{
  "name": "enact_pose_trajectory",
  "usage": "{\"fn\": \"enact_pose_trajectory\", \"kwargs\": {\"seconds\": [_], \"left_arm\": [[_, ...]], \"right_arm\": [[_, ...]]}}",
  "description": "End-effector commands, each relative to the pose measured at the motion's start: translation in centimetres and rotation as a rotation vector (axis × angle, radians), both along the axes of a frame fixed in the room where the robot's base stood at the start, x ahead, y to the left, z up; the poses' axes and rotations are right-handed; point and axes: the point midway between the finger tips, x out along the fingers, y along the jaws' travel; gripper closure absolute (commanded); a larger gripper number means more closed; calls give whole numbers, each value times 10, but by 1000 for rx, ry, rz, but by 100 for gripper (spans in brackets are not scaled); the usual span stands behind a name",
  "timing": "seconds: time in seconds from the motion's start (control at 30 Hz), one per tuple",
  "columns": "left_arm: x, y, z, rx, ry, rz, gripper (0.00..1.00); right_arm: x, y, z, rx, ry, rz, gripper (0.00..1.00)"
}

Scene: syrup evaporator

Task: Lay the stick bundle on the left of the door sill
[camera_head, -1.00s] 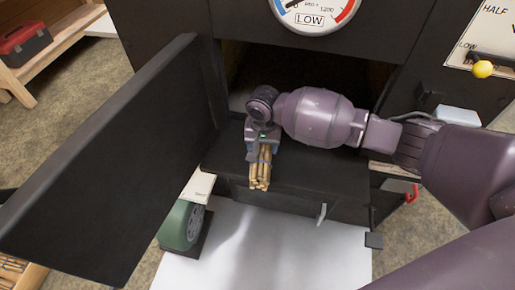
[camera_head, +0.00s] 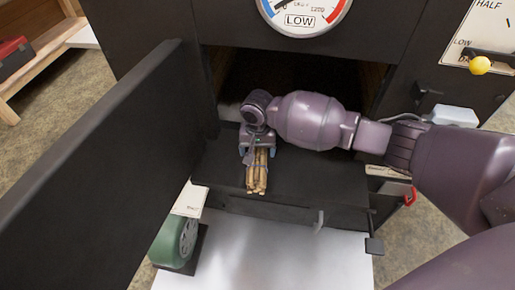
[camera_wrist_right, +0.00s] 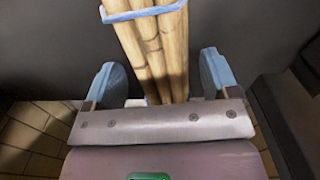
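The stick bundle (camera_head: 257,172), several tan sticks with a pale blue band, is on the left part of the black door sill (camera_head: 320,182), its end near the sill's front edge. My right gripper (camera_head: 257,152) is over the bundle's rear end, pointing down. In the right wrist view the bundle (camera_wrist_right: 160,50) runs between the two blue fingertips (camera_wrist_right: 160,78), with a gap on each side, so the gripper is open around it. Whether the bundle rests fully on the sill is hard to tell. My left gripper is not in view.
The open black door (camera_head: 100,160) stands close on the left. The dark firebox opening (camera_head: 300,80) is behind the sill, under a dial gauge (camera_head: 305,12). A green round item (camera_head: 174,240) sits below left. The sill is clear right of the bundle.

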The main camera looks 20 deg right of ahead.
Motion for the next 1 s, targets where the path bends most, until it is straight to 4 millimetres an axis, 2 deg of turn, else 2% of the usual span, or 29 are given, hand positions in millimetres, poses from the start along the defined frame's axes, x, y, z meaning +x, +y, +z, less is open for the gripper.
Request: {"fn": "enact_pose_trajectory", "kwargs": {"seconds": [0.07,0.33,0.43,0.67,0.8,1.0], "left_arm": [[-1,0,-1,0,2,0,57],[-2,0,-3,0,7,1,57],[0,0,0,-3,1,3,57],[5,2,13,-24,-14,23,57],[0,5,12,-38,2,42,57],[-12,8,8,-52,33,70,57]], "right_arm": [[0,0,0,0,0,0,8],[-1,0,0,0,1,0,8],[0,0,7,0,-1,0,8],[2,0,49,0,-12,0,8],[2,0,75,1,-13,-1,8],[1,0,100,0,-6,0,8]]}}
